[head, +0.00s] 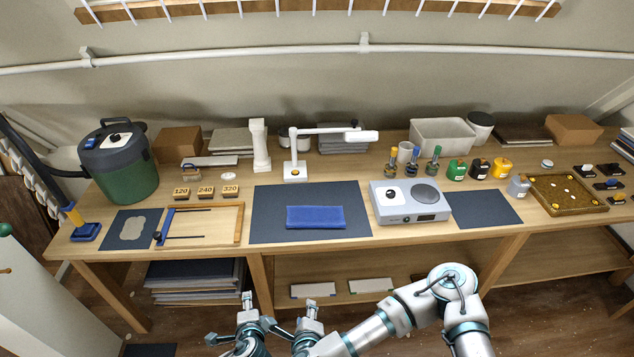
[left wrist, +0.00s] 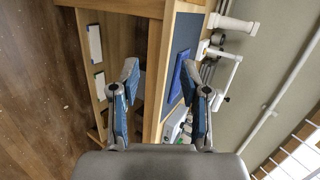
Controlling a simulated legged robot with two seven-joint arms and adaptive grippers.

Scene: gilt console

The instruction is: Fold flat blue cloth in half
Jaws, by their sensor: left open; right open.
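The blue cloth (head: 315,217) lies as a flat, wide rectangle on the dark mat (head: 268,200) at the middle of the workbench. My left gripper (head: 229,319) is open and empty, low in front of the bench's front edge. My right gripper (head: 290,314) is open and empty beside it, also in front of the bench and apart from the cloth. In the left wrist view, the open fingers of my left gripper (left wrist: 160,82) show with nothing between them. The blue cloth (left wrist: 176,80) shows there beyond the right finger, which partly hides it.
A white lamp (head: 292,165) stands behind. The bench's front edge (head: 330,246) lies between my grippers and the cloth.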

